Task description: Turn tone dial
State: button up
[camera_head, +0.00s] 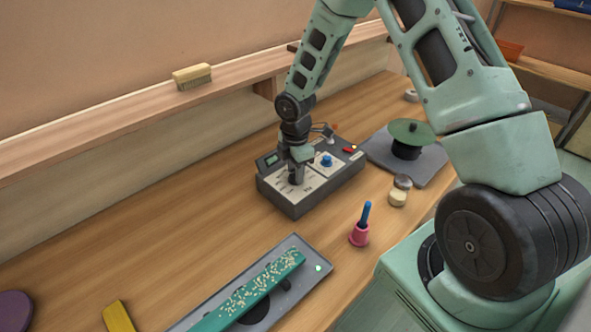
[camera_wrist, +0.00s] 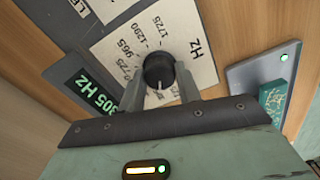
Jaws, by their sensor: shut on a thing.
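The tone dial (camera_wrist: 159,70) is a black knob with a pale pointer line. It sits on a white scale plate (camera_wrist: 196,50) marked Hz, with numbers such as 965, 1290 and 1725. My gripper (camera_wrist: 160,88) is over it in the wrist view, its two fingers shut on the knob's sides. The dark control box (camera_head: 312,192) stands on the bench in the head view, with my gripper (camera_head: 296,178) down at its left part, hiding the dial there. A green display (camera_wrist: 97,100) on the box reads 305 HZ, its first digits partly hard to see.
A blue knob (camera_head: 327,160) and a red switch (camera_head: 349,150) are on the same box. A grey tray (camera_head: 318,254) with a speckled teal bar (camera_head: 250,293) lies in front. A pink holder (camera_head: 359,235), small cylinders (camera_head: 398,197) and a green disc (camera_head: 411,131) stand to the right. A brush (camera_head: 192,76) rests on the ledge.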

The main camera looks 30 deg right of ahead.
jog(key=shift+m+b, duration=0.9)
jog(key=shift+m, duration=1.8)
jog(key=o, duration=1)
jog(key=shift+c, duration=0.2)
notch_tip(320, 180, up, 17)
jog(key=b, duration=0.3)
jog(key=shift+r, duration=0.2)
